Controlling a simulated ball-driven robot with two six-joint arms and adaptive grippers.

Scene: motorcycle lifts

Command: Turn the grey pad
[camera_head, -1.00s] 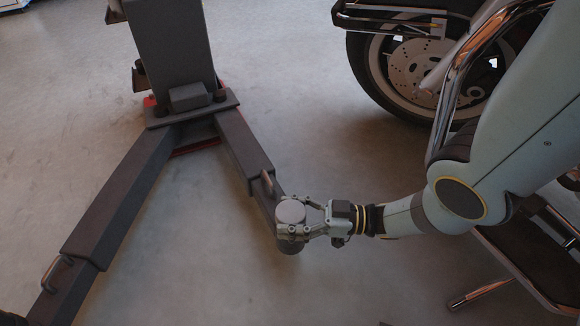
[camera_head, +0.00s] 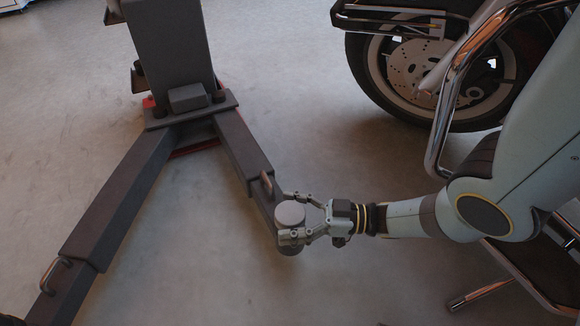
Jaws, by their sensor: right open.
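The round grey pad (camera_head: 290,214) sits at the near end of the right-hand lift arm (camera_head: 241,154). My right gripper (camera_head: 288,216) comes in from the right. Its two open fingers lie on the far and near sides of the pad. The near finger covers part of the pad's lower side, and I cannot tell whether the fingers touch it. My left gripper is not in view.
The dark lift post (camera_head: 170,50) stands at the upper left, with a second lift arm (camera_head: 115,205) reaching to the lower left. A motorcycle wheel (camera_head: 420,75) and chrome bars (camera_head: 455,90) are at the upper right. The concrete floor between is clear.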

